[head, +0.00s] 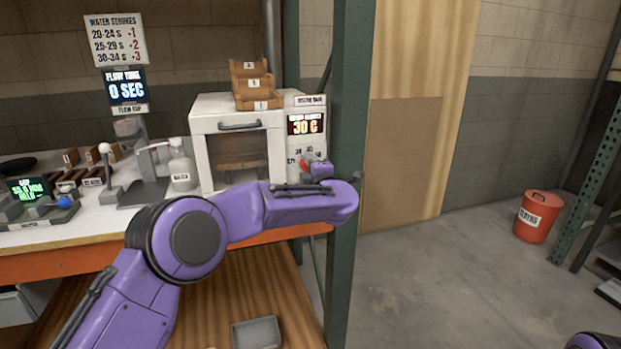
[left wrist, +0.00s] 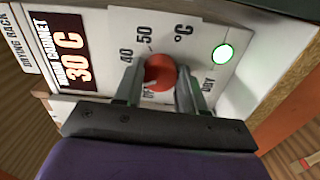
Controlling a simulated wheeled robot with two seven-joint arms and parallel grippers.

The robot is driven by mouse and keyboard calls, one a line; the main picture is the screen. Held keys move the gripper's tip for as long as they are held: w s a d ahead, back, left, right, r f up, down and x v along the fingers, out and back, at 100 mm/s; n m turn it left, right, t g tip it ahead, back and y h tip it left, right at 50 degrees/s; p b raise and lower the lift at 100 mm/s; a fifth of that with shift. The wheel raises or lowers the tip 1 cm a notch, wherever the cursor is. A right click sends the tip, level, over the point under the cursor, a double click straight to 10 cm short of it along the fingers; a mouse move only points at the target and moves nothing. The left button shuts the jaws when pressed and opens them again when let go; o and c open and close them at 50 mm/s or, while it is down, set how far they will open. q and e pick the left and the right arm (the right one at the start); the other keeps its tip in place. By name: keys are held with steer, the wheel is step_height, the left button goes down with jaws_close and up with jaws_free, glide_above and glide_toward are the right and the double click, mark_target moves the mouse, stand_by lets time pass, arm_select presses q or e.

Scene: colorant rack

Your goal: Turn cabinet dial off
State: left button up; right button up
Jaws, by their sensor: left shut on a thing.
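The warm cabinet (head: 203,156) is a white box on the bench with a handled front door. Its red dial (left wrist: 159,72) sits on the right-hand panel and shows as a small red patch in the head view (head: 304,165). My left gripper (left wrist: 161,78) is shut on the dial, one finger on each side. A white mark on the dial points toward the lower left, near a partly hidden label. Labels 40 and 50 show beside it. The cabinet display (left wrist: 70,50) reads 30 C. A green light (left wrist: 223,54) is lit. My right gripper is out of view.
A white bottle (head: 180,168) stands left of the cabinet, and wooden stepped trays (head: 252,85) sit on top. A green post (head: 350,100) rises close right of the panel. A red bin (head: 538,218) stands on open floor at right.

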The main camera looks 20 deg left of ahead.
arm_select(q)
steer(key=n+b, duration=0.5)
steer(key=shift+f, duration=0.15)
steer(key=n+b, duration=0.2)
steer(key=n, duration=0.1)
steer(key=shift+r+n+b, duration=0.2)
steer(key=shift+n+b, duration=0.45)
steer(key=shift+n, duration=0.15)
steer(key=shift+r, duration=0.1)
steer(key=o, duration=1.1)
steer(key=shift+c, duration=0.2)
